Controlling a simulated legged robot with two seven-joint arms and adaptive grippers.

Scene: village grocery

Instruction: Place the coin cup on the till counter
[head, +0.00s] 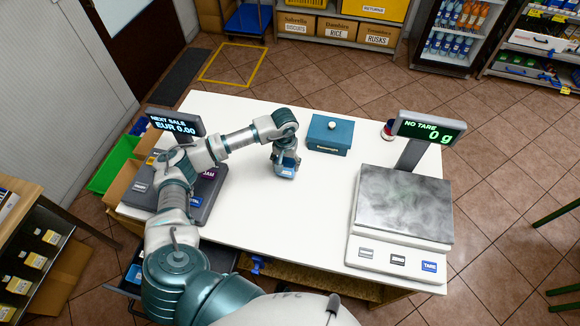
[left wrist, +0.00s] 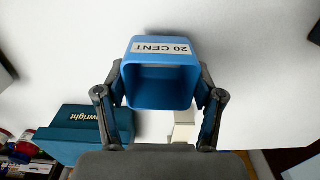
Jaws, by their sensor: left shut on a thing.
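The blue coin cup (head: 287,169) is a small square cup with a white label; in the left wrist view the cup (left wrist: 158,88) reads "20 CENT" and its open mouth faces the camera. My left gripper (head: 284,161) points down and is shut on the cup, one finger at each side. The till counter (head: 250,208) is a white tabletop, with the cup over its middle. I cannot tell whether the cup touches the top or hangs just above it. My right gripper is in neither view.
A teal box (head: 328,134) with a pale knob stands close behind and right of the cup. A till (head: 207,188) is at the left, under my arm. A scale (head: 403,207) fills the right end. White top is clear between cup and scale.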

